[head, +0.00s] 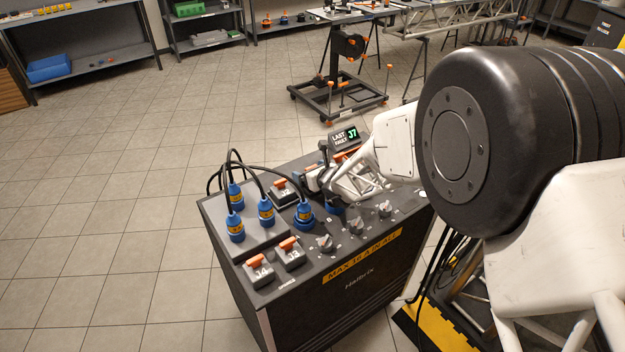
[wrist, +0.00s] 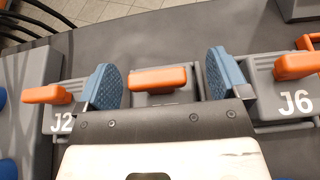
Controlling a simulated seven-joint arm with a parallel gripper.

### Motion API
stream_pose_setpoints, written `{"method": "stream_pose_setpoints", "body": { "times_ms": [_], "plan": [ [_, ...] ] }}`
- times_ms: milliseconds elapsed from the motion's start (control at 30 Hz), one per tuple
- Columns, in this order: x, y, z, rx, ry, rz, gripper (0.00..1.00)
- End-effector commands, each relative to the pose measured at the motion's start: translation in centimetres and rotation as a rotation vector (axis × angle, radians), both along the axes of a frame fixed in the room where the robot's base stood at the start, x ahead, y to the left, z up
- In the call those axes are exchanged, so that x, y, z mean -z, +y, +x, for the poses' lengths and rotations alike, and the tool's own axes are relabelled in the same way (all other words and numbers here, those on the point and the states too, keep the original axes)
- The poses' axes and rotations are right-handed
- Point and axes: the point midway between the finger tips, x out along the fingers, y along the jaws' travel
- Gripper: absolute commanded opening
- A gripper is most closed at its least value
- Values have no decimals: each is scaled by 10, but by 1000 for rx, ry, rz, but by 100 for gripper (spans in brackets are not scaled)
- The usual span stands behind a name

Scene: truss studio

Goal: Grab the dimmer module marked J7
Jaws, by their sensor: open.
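In the wrist view, a grey module with an orange handle (wrist: 157,79) sits between the two blue pads of my gripper (wrist: 165,80). The gripper is open, with a gap on both sides of the handle. The front of this module, where a mark could be, is hidden by my gripper's body, so I cannot read J7 anywhere. The module marked J2 (wrist: 61,122) is close by the left finger, and the one marked J6 (wrist: 297,101) by the right finger. In the head view my gripper (head: 322,183) is low over the back of the dark cabinet, and hides the middle module.
The cabinet top (head: 262,298) also carries two front modules with orange handles (head: 289,243), blue cable plugs (head: 266,211), grey knobs (head: 325,243) and a small display (head: 345,138) reading 37. Black cables (head: 247,168) arch up at its left. Neighbouring modules leave little side room.

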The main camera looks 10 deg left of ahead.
Motion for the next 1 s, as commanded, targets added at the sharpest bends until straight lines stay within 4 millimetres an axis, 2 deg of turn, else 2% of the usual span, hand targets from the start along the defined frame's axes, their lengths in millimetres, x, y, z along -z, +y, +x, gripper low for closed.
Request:
{"method": "stream_pose_setpoints", "body": {
  "times_ms": [400,467,800,833,1000],
  "plan": [
    [0,0,0,0,0,0,94],
    [0,0,0,0,0,0,86],
    [0,0,0,0,0,0,34],
    [-1,0,0,0,-1,1,31],
    [-1,0,0,0,-1,1,31]
  ]
}}
